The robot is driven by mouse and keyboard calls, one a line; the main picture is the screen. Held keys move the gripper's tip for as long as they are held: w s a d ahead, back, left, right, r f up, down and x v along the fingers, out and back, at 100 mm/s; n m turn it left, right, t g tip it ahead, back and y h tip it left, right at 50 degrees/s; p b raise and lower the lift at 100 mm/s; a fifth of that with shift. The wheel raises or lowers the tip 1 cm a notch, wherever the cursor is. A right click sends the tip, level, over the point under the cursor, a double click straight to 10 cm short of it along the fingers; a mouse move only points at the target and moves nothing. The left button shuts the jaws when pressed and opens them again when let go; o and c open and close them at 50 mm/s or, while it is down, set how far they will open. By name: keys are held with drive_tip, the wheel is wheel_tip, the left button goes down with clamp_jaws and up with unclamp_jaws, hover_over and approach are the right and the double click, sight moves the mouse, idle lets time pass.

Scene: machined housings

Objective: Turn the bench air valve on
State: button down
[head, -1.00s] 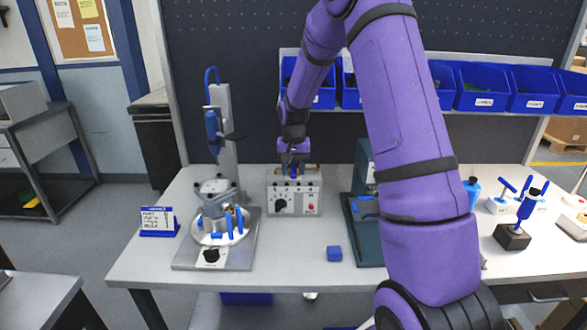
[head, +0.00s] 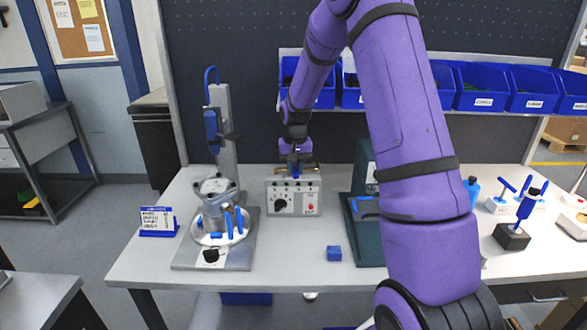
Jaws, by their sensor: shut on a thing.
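The bench air valve (head: 309,170) shows as brass-coloured fittings on top of a grey control box (head: 309,196) at the back of the bench. My gripper (head: 295,175) points down over the top of this box. It is shut on a small blue part at the valve, which looks like its handle. The fingers and wrist hide most of the handle, so its exact angle cannot be told. The box front has a black knob, a red button and a row of small dark fittings.
A fixture with a round plate and blue clamps (head: 222,225) stands left of the box. A dark green press (head: 366,215) stands close on its right, partly behind my arm. A blue cube (head: 334,254) lies in front. Blue bins (head: 482,90) hang behind. The bench front is mostly clear.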

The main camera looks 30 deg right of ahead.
drive_tip(key=d+n, duration=0.2)
drive_tip(key=n, duration=0.1)
drive_tip(key=d+n, duration=0.1)
drive_tip(key=n, duration=0.3)
drive_tip(key=d+n, duration=0.2)
drive_tip(key=n, duration=0.1)
drive_tip(key=shift+s+d+n, duration=0.1)
drive_tip(key=shift+d+n, duration=0.2)
drive_tip(key=n, duration=0.1)
drive_tip(key=w+d+n, duration=0.1)
drive_tip(key=n, duration=0.1)
drive_tip(key=shift+d, duration=0.25)
drive_tip(key=shift+w+d+n, duration=0.25)
drive_tip(key=shift+w+n, duration=0.05)
drive_tip(key=shift+n, duration=0.5)
drive_tip(key=shift+w+d+n, duration=0.25)
drive_tip(key=shift+w+n, duration=0.05)
drive_tip(key=shift+n, duration=0.5)
drive_tip(key=c, duration=1)
unclamp_jaws()
drive_tip(key=shift+r, duration=0.1)
